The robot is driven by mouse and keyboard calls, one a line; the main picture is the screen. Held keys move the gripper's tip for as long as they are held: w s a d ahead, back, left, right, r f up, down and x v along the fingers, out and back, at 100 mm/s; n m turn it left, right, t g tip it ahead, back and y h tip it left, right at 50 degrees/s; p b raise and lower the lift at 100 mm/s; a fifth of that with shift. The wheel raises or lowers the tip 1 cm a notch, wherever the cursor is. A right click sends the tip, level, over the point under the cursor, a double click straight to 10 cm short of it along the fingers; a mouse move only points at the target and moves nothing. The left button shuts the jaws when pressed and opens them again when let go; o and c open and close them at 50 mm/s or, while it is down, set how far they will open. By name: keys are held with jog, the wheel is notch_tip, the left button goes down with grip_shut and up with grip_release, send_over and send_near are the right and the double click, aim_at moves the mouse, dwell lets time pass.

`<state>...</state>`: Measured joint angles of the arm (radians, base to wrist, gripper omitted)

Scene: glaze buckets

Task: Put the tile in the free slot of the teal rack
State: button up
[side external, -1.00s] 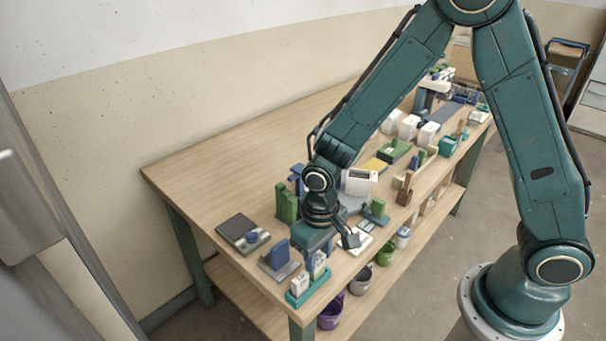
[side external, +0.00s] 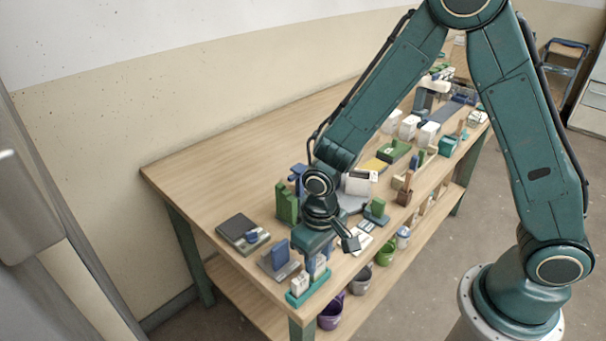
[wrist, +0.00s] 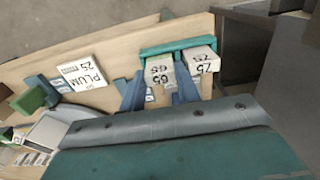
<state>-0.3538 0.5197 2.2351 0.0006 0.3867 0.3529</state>
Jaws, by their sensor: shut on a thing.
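The teal rack (side external: 297,301) stands at the near corner of the bench; its long edge (wrist: 178,46) crosses the top of the wrist view. A white tile with dark numbers (side external: 299,282) stands in one end of the rack, also visible in the wrist view (wrist: 202,60). My gripper (wrist: 158,92) is shut on a second white numbered tile (wrist: 158,70), a blue finger on each side of it. The held tile is upright over the rack, beside the other tile. Its lower edge is hidden, so I cannot tell whether it is fully seated.
A grey stand with a blue block (side external: 279,256) is close left of the rack. A dark plate (side external: 238,228) lies farther left. A white card marked PLUM 25 (wrist: 83,73) lies near the bench edge. Green blocks (side external: 286,203) stand behind my gripper.

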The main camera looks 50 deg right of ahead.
jog(key=shift+f, duration=0.3)
jog(key=o, duration=1)
jog(key=shift+o, duration=0.2)
jog(key=shift+r, duration=0.1)
jog(key=shift+r, duration=3.4)
jog(key=shift+r, duration=0.1)
jog(key=shift+d+r, duration=0.2)
jog(key=shift+r, duration=0.1)
jog(key=s+d+r+t, duration=0.1)
jog(key=s+d+r, duration=0.15)
jog(key=r, duration=0.35)
jog(key=s+d+r+t, duration=0.2)
jog(key=d+r, duration=0.2)
jog(key=r, duration=0.2)
jog(key=s+d+r+t, duration=0.1)
jog(key=s+d+r, duration=0.1)
jog(key=s, duration=0.3)
jog(key=s+d+r+t, duration=0.1)
jog(key=s+d+r, duration=0.2)
jog(key=s+r, duration=0.1)
jog(key=shift+s+d+r+t, duration=0.15)
jog(key=shift+s+r+t, duration=0.2)
jog(key=shift+s, duration=0.55)
